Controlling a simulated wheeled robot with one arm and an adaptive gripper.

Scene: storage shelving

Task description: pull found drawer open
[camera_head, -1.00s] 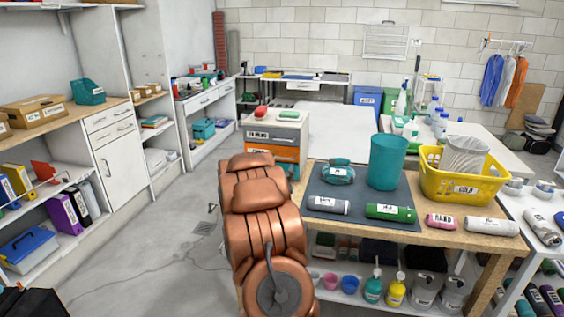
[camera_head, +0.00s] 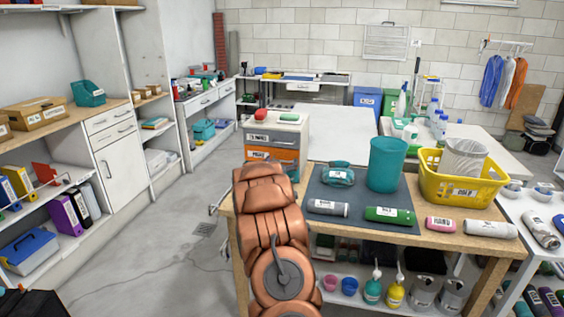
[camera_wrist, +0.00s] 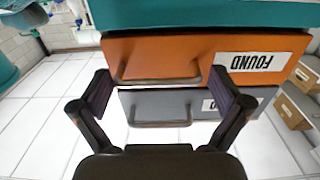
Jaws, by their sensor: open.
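A small drawer unit (camera_head: 292,120) stands beyond my arm, with a grey drawer above an orange one. The orange found drawer (camera_head: 259,154) is partly hidden by my arm in the head view. In the wrist view, which is upside down, the found drawer (camera_wrist: 150,50) carries a white FOUND label (camera_wrist: 252,61) and a bar handle (camera_wrist: 158,80). My gripper (camera_wrist: 165,88) is open, with one finger out to each side of that handle; I cannot tell whether they touch it. My arm hides the gripper in the head view. The grey drawer's handle (camera_wrist: 160,123) shows too.
A wooden table (camera_head: 436,236) with a teal bin (camera_head: 387,164) and a yellow basket (camera_head: 462,186) stands right of my arm. White shelving (camera_head: 122,168) lines the left wall. The floor (camera_head: 180,235) between is clear.

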